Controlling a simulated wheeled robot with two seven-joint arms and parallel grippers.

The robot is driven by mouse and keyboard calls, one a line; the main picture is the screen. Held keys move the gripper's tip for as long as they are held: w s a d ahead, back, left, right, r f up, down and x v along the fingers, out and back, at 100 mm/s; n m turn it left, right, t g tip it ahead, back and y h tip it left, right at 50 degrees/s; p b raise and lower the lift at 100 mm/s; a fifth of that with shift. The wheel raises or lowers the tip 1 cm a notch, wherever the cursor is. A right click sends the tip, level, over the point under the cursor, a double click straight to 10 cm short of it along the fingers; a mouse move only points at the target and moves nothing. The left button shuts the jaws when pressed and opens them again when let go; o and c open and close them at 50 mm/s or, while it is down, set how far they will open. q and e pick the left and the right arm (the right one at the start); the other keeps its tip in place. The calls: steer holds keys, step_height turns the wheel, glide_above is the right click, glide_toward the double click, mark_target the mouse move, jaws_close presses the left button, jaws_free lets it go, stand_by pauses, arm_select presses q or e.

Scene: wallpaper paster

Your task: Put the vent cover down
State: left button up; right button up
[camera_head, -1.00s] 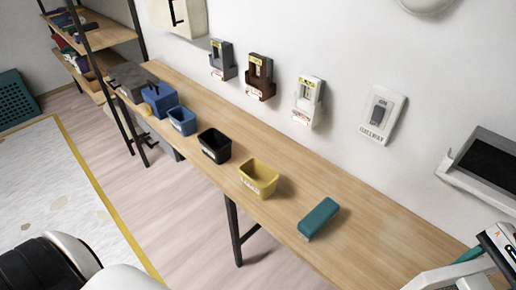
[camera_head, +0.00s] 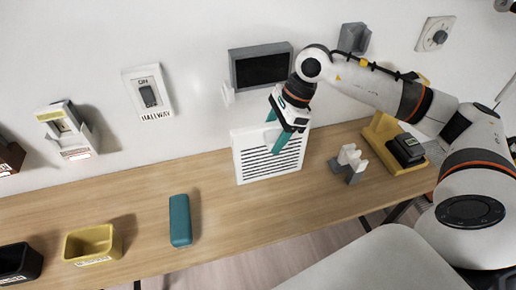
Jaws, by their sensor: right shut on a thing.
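The vent cover (camera_head: 250,167) is a white square panel with dark horizontal slats. It stands upright near the wall, its lower edge at or just above the wooden bench (camera_head: 225,240); I cannot tell whether it touches. My right gripper (camera_head: 277,130), with teal fingers, is shut on the upper right part of the cover, hiding some of it. My left gripper is not in view.
A teal block (camera_head: 180,220) lies left of the cover, beyond it a yellow bin (camera_head: 93,243) and a black bin (camera_head: 18,263). A grey and white stand (camera_head: 349,163) and a yellow holder (camera_head: 393,160) are right. A dark screen (camera_head: 261,68) is above.

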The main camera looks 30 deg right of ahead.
mark_target(273, 158)
step_height(273, 158, down, 3)
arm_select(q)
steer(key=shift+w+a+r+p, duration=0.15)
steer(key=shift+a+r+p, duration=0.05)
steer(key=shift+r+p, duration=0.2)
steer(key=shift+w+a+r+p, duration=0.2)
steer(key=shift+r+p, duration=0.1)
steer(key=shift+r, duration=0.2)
arm_select(e)
step_height(273, 158, down, 4)
steer(key=shift+r, duration=0.2)
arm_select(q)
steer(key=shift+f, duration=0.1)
arm_select(e)
steer(key=shift+f, duration=0.1)
steer(key=shift+f+b, duration=0.1)
steer(key=shift+b, duration=0.2)
steer(key=o, duration=1.1)
